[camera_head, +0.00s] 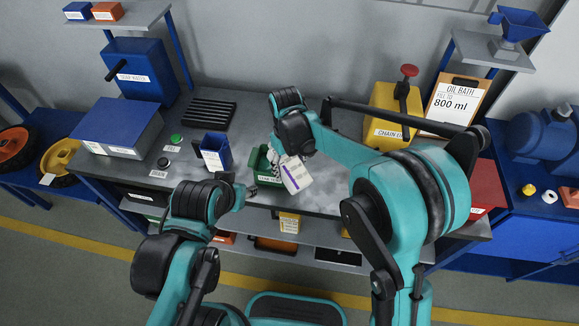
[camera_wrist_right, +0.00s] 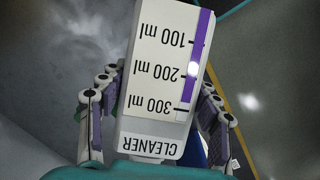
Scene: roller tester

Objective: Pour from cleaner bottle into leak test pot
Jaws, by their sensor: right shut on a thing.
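The cleaner bottle (camera_head: 296,174) is a white box-shaped bottle with a purple mark. In the head view it is tilted, held at the front of the bench beside a green container (camera_head: 257,163). My right gripper (camera_head: 284,160) is shut on it. In the right wrist view the bottle (camera_wrist_right: 158,80) sits between the fingers (camera_wrist_right: 155,115), its CLEANER label and millilitre scale upside down, with a purple strip along one side. The green container's label is too small to read; I cannot tell if it is the leak test pot. My left gripper (camera_head: 243,192) is low beside it, its fingers unclear.
A blue open container (camera_head: 215,150) with a white label stands left of the green one. A black-slotted grate (camera_head: 207,112), green button (camera_head: 176,138) and blue boxes are further left. A yellow chain box (camera_head: 388,131), an oil bath sign (camera_head: 452,98) and a red box (camera_head: 486,188) are right.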

